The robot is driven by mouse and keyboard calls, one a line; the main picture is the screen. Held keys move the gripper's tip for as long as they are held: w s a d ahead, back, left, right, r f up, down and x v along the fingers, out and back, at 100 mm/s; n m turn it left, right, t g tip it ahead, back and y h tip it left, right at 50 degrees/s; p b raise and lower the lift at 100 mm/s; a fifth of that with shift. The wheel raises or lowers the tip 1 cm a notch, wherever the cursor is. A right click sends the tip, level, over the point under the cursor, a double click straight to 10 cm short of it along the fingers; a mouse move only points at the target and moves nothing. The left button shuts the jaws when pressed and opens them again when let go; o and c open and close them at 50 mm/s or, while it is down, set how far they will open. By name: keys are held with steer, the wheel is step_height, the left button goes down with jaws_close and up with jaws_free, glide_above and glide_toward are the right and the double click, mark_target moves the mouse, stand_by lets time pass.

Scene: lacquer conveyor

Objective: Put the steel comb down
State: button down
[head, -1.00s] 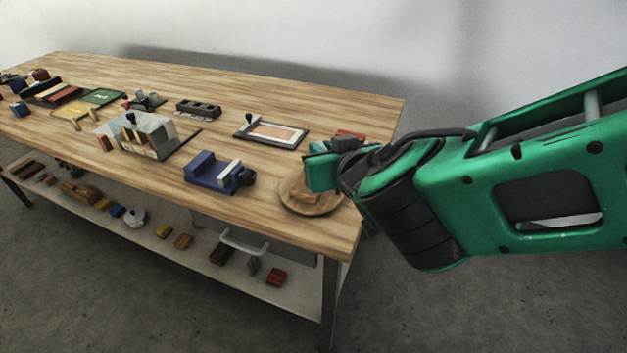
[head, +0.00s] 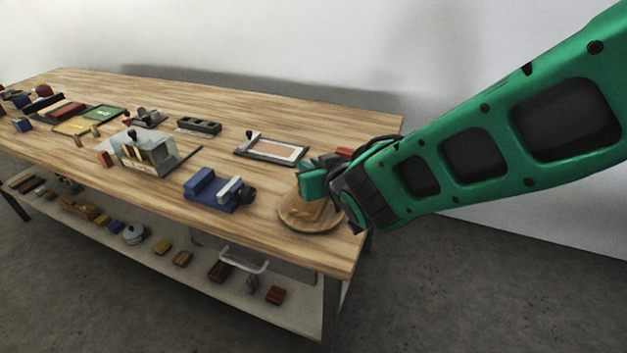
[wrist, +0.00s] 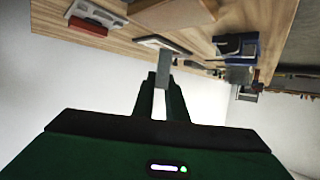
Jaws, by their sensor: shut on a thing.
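My gripper (head: 312,182) is above the right end of the wooden table, close over a round wooden disc (head: 292,214). In the wrist view my gripper (wrist: 160,80) has its two fingers shut on a flat grey piece, which I take to be the steel comb (wrist: 174,50). The piece sticks out past the fingertips. I cannot make out its teeth, and in the head view it is not distinguishable behind my gripper. Whether it touches anything below is not clear.
A blue vise (head: 212,190) stands left of the disc. A framed tray (head: 272,149) and a red block (head: 344,152) lie behind. A clear-sided box (head: 145,150) is farther left. The table's right edge is close to my arm. Bare wood lies along the front.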

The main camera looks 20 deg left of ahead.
steer(key=shift+w+f, duration=0.15)
steer(key=shift+f, duration=1.85)
steer(key=shift+f, duration=0.15)
steer(key=c, duration=1.8)
jaws_free()
steer(key=shift+o, duration=0.2)
steer(key=shift+d+r, duration=0.1)
steer(key=shift+r, duration=0.1)
steer(key=v, duration=1.1)
steer(key=shift+s+d+r, duration=0.15)
steer(key=shift+s, duration=0.2)
